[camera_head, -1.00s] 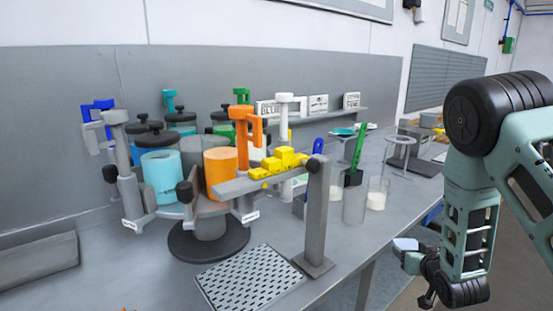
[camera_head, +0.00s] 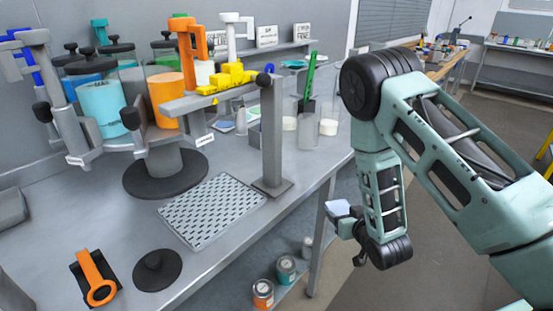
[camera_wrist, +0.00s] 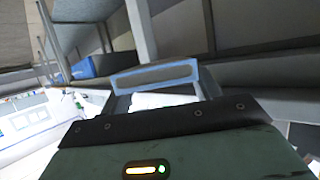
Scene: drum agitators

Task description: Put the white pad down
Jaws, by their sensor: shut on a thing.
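The white pad (camera_head: 338,207) is small and pale, and sits at the end of my gripper (camera_head: 345,222) in the head view. My gripper is shut on it and holds it in the air, right of the grey table's front edge. In the wrist view a white patch of the pad (camera_wrist: 150,101) shows between the jaws, behind a pale blue frame; the rest is hidden.
A perforated grey mat (camera_head: 212,208) lies on the grey table (camera_head: 90,215). A black lid (camera_head: 157,270) and an orange-handled tool (camera_head: 97,278) lie in front. Cans stand on a lower shelf.

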